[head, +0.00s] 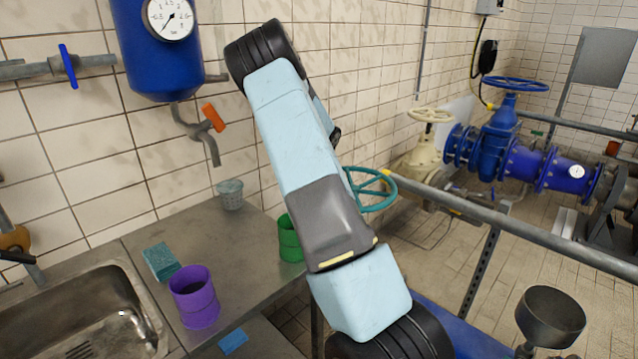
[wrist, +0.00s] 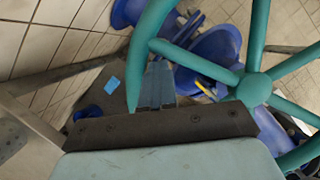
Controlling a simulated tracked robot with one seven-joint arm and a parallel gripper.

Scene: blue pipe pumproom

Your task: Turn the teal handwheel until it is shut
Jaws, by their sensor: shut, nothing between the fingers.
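The teal handwheel (head: 371,189) shows in the head view just right of my arm, which hides its left part. In the wrist view the teal handwheel (wrist: 253,90) is close, with its hub at right and its rim curving down at left. My gripper (wrist: 158,72) is shut and empty in the wrist view. Its fingertips appear just inside the rim, below a spoke; I cannot tell whether they touch either. In the head view my gripper is hidden behind my arm.
A grey rail (head: 500,222) runs at right, before a cream valve (head: 425,150) and blue pipework (head: 530,165). At left, a counter (head: 160,240) holds a purple cup (head: 194,297), a green cup (head: 290,240), a sponge (head: 160,262) and a grey cup (head: 230,194).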

